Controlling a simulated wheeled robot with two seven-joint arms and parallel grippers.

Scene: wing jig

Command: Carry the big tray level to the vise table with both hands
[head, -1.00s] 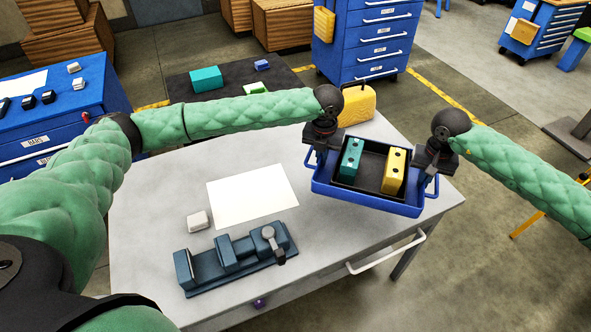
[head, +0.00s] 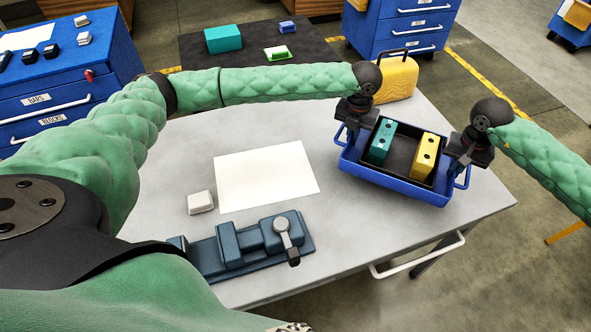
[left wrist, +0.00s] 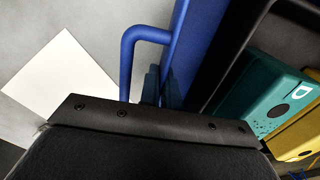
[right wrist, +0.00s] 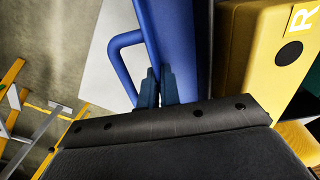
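The big blue tray (head: 395,187) is over the right end of the grey vise table (head: 350,235) and looks about level. I cannot tell whether it touches the top. It holds a dark inner bin with a teal block (head: 382,143) and a yellow block (head: 424,153). My left gripper (head: 348,137) is shut on the tray's left side by its handle; the handle shows in the left wrist view (left wrist: 128,60). My right gripper (head: 460,172) is shut on the tray's right side; its fingers (right wrist: 157,88) are at the handle. The vise (head: 250,245) sits at the table's front left.
A white sheet (head: 265,175) and a small pale block (head: 200,202) lie left of the tray. A yellow case (head: 398,78) stands close behind it. Blue drawer cabinets (head: 410,25) and a dark mat (head: 255,50) are farther back. The table's front has a white handle (head: 420,257).

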